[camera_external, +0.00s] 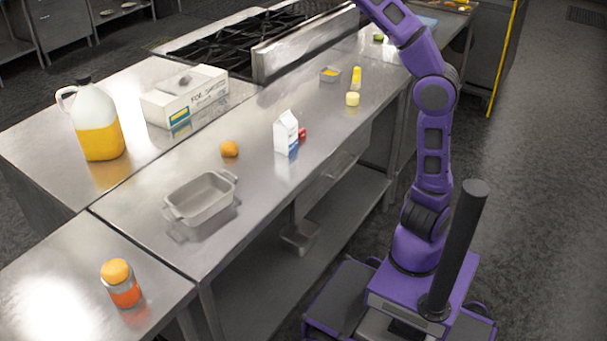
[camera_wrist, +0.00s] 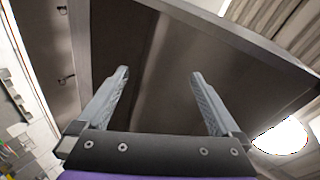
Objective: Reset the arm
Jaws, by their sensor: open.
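My gripper (camera_wrist: 160,82) shows in the wrist view with its two grey fingers spread wide apart. It is open and nothing is between the fingers. Behind the fingers is a large dark panel-like surface, with bright areas at the far left and lower right. In the external view my purple arm rises from its base at the right of the counter and runs up out of the top of the picture. My gripper is out of that view.
The steel counter (camera_external: 262,185) holds a grey baking dish (camera_external: 203,200), an orange fruit (camera_external: 229,149), a milk carton (camera_external: 286,132), a jug (camera_external: 97,125), a white box (camera_external: 185,95) and an orange-lidded jar (camera_external: 121,284). A stove (camera_external: 250,42) stands behind. Floor at right is clear.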

